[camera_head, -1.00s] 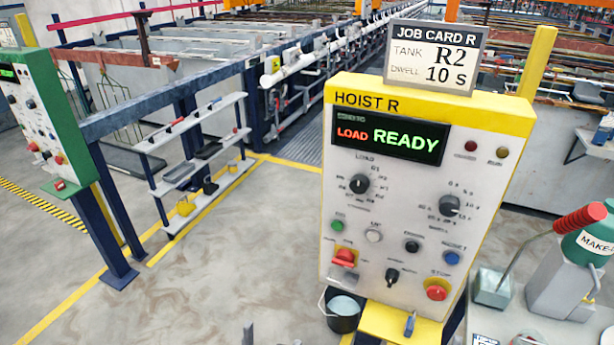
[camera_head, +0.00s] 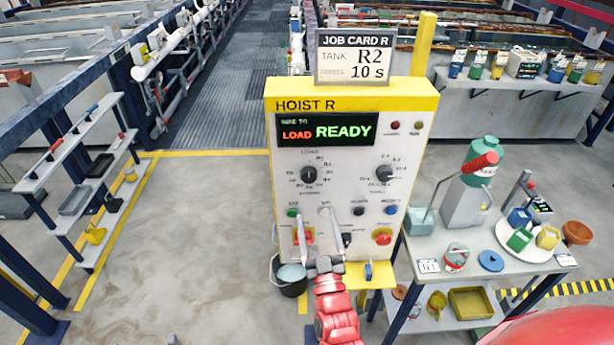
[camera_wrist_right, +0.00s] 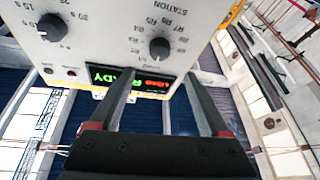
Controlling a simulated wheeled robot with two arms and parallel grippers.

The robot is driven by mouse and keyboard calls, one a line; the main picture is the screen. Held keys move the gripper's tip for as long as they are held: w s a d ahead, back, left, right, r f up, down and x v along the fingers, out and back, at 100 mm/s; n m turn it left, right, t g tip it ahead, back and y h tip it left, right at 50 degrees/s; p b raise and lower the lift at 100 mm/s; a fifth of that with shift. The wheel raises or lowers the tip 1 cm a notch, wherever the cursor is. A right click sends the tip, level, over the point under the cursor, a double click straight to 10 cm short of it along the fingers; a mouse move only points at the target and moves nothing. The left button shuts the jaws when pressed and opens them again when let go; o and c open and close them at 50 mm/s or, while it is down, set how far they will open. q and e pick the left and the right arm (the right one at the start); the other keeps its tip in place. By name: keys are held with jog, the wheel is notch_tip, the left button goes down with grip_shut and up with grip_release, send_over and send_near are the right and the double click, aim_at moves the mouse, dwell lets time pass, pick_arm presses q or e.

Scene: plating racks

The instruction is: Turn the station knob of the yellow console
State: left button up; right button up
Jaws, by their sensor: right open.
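The yellow console (camera_head: 351,94), labelled HOIST R, stands in the middle of the head view with a white panel. Its station knob (camera_head: 308,174) is black and round, at the panel's left below the display. It also shows in the right wrist view (camera_wrist_right: 159,48), upside down, beside the word STATION. My right gripper (camera_head: 316,214) is in front of the panel, below the station knob. Its fingers are spread and empty. In the right wrist view the fingertips (camera_wrist_right: 160,76) point toward the knob, apart from it. I do not see my left gripper.
The display (camera_head: 326,130) reads LOAD and READY. The job card (camera_head: 356,56) on top reads TANK R2, 10 s. The dwell knob (camera_head: 384,172) is right of the station knob. A red stop button (camera_head: 382,237) is below. A cluttered table (camera_head: 420,246) stands right; a bucket (camera_head: 291,280) stands left.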

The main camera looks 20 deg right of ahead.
aim_at(309, 179)
jog(key=p+x, duration=0.2)
jog(key=x, duration=0.2)
jog(key=p+x, duration=0.1)
jog(key=x, duration=0.3)
jog(key=shift+w+d+r+p, duration=0.1)
jog(key=shift+w+r+p, duration=0.2)
jog(key=shift+r+p, duration=0.1)
jog(key=shift+w, duration=0.65)
jog(key=shift+c, duration=0.2)
jog(key=c, duration=1.2)
grip_shut()
